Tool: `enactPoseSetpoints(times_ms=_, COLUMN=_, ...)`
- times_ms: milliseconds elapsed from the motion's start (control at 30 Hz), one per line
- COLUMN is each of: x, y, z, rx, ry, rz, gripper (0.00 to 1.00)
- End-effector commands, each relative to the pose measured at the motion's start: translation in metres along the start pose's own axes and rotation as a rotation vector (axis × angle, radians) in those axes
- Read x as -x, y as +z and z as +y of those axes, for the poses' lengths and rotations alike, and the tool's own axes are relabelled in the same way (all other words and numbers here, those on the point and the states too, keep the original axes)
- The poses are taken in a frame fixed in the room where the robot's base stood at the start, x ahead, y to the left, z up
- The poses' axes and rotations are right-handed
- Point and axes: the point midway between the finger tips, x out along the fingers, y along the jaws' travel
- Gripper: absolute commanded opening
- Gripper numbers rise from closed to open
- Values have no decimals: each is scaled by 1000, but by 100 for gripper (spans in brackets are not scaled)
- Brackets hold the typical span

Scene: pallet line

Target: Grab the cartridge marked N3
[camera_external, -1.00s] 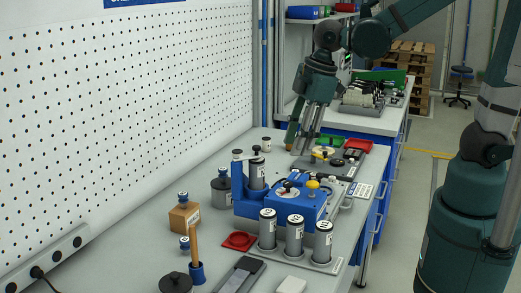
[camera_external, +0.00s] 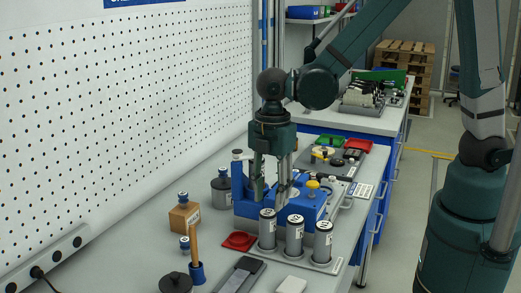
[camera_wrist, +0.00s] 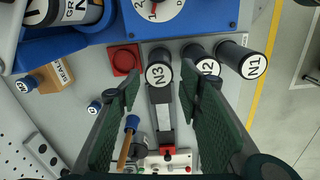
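The cartridge marked N3 (camera_wrist: 160,72) stands upright, a dark cylinder with a white top label, in the wrist view just ahead of and between my fingertips. In the external view it is the leftmost of the three front cartridges (camera_external: 268,228). Cartridges N2 (camera_wrist: 206,66) and N1 (camera_wrist: 248,64) stand to its right. My gripper (camera_external: 270,193) is open and empty, pointing down over the blue machine, higher than N3 and behind it. Its green-padded fingers (camera_wrist: 162,84) show well apart in the wrist view.
The blue machine (camera_wrist: 185,15) with a dial stands close behind the cartridges. A red square tray (camera_wrist: 124,60) lies left of N3.

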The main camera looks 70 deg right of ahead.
Motion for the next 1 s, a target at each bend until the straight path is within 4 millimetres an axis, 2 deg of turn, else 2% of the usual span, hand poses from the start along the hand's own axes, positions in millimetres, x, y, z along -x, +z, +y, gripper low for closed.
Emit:
enactPoseSetpoints(times_ms=200, x=-10, y=-8, z=0, rx=41, ry=-14, rz=-8, gripper=36)
enactPoseSetpoints(times_ms=633, x=-13, y=-8, z=0, rx=42, ry=-15, rz=-8, gripper=36)
enactPoseSetpoints(times_ms=1000, x=-34, y=-8, z=0, rx=42, ry=-15, rz=-8, gripper=36)
